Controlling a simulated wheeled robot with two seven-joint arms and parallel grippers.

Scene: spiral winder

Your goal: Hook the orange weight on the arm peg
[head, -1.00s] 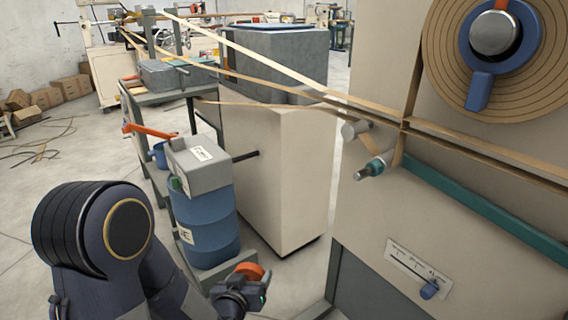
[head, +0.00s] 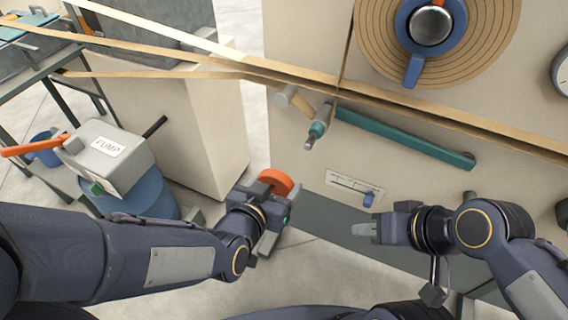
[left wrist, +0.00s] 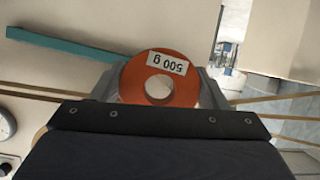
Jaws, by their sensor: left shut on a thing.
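The orange weight (head: 277,180) is a thick ring held in my left gripper (head: 272,192). In the left wrist view the weight (left wrist: 138,83) sits between both fingers, with its hole facing the camera and an upside-down "500 g" label. The teal arm (head: 405,138) slopes down to the right across the cream machine front, to the upper right of the weight and apart from it. I cannot make out clearly a peg on the arm. The arm also shows at the left of the wrist view (left wrist: 70,45). My right gripper (head: 365,231) points left below the arm; its finger gap is unclear.
A tan paper strip (head: 300,80) runs across above the teal arm. A roller with a teal collar (head: 318,128) sticks out left of it. A blue slider (head: 368,200) sits on the panel. The pump (head: 110,150) on a blue drum stands at left.

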